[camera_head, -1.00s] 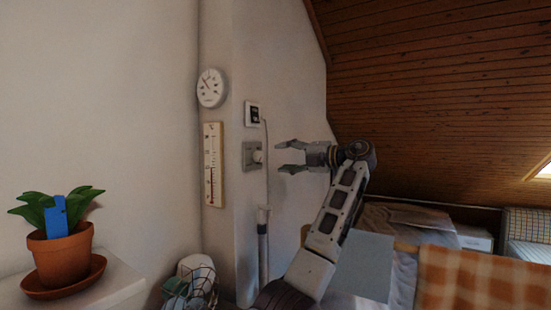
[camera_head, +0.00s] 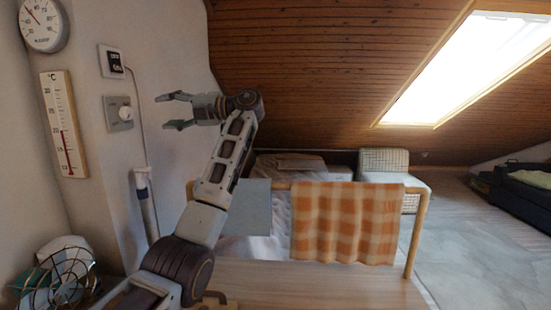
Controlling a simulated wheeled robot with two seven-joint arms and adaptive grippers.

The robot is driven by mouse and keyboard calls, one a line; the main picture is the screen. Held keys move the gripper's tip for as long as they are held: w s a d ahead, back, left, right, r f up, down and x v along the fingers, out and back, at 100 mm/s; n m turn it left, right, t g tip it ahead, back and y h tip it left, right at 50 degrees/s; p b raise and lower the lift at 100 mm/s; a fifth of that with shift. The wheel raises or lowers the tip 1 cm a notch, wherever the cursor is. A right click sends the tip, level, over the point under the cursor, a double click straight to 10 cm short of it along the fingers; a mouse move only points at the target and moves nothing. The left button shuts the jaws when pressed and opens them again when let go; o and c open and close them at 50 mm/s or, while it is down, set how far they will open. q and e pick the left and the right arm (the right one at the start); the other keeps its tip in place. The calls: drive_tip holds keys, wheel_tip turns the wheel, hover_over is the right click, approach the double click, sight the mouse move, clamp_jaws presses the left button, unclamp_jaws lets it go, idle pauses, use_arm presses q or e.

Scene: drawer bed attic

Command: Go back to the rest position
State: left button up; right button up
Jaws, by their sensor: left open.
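My left gripper (camera_head: 178,111) is open and empty, its two fingers apart and pointing left. My right gripper is not in view.
A bed rail with an orange checked cloth (camera_head: 345,222) stands beyond a wooden surface (camera_head: 310,287). A wire basket (camera_head: 62,280) is at lower left. A thermometer (camera_head: 64,125) hangs on the wall. Open floor (camera_head: 462,240) lies at right, before a dark sofa (camera_head: 522,195).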

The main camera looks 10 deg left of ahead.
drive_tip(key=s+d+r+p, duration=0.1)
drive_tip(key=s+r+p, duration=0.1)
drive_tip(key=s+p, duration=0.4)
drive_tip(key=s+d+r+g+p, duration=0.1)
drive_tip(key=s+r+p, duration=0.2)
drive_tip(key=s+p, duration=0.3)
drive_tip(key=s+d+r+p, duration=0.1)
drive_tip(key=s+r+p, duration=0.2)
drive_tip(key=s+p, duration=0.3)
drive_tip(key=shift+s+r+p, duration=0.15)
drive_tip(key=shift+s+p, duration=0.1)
drive_tip(key=shift+p, duration=1.4)
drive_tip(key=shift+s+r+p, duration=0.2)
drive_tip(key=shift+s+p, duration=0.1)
drive_tip(key=shift+p, duration=0.05)
